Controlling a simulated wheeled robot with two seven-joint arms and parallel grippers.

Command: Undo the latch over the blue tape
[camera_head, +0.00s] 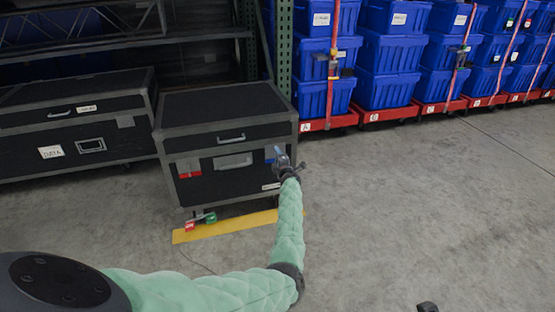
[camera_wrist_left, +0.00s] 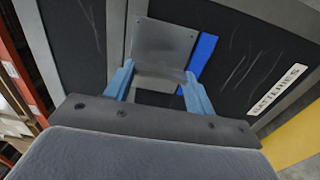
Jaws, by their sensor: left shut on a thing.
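A black road case (camera_head: 225,105) with metal edges stands on the floor, left of centre in the head view. On its front right is a strip of blue tape (camera_head: 269,152), which also shows in the left wrist view (camera_wrist_left: 203,55). A grey metal latch (camera_wrist_left: 165,45) lies over the tape, with tape showing on its right side. My left gripper (camera_head: 279,153) is at this latch. In the left wrist view its two blue fingers (camera_wrist_left: 158,83) are on either side of the latch's lower part, shut on it. A dark tip at the bottom edge of the head view seems to be my right gripper (camera_head: 427,307).
Red tape (camera_head: 189,168) marks the case's front left. A longer black case (camera_head: 75,125) stands to the left. Blue totes (camera_head: 388,55) on red dollies (camera_head: 388,114) line the back right. Yellow floor tape (camera_head: 235,223) runs before the case. The floor at right is clear.

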